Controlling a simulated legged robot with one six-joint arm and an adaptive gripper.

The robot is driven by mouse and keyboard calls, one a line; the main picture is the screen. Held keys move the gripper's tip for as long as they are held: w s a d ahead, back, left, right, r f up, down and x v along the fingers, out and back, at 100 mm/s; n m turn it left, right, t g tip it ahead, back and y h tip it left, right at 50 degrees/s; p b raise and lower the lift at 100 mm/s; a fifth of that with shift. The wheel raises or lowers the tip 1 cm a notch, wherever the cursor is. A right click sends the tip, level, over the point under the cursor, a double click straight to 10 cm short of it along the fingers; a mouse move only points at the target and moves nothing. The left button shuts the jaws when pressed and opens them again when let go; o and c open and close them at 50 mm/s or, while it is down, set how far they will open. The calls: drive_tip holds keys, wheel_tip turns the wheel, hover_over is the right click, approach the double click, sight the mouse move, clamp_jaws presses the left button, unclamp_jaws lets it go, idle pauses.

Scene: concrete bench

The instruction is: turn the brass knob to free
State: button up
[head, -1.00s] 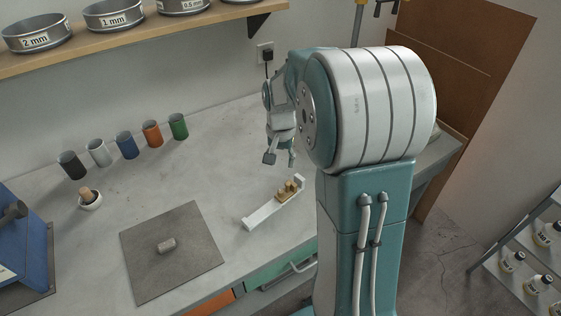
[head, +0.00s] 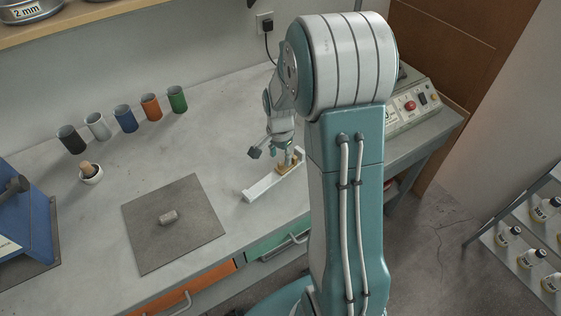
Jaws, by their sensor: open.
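A small brass fitting (head: 294,170) sits at the right end of a white bar (head: 262,187) on the bench. It is small and partly hidden by a finger, so I cannot tell the knob's setting. My gripper (head: 272,156) is open, pointing down over the right part of the bar. One finger spreads out to the left. The other is close above the brass fitting; I cannot tell whether they touch.
A grey mat (head: 150,245) with a small grey cylinder (head: 168,217) lies left of the bar. A control box (head: 405,110) with a red button stands behind my arm. Clear bench lies between cups and bar.

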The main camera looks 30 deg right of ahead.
sight(281, 163)
drive_tip(key=shift+f, duration=1.45)
clamp_jaws()
drive_tip(key=shift+n, duration=3.4)
unclamp_jaws()
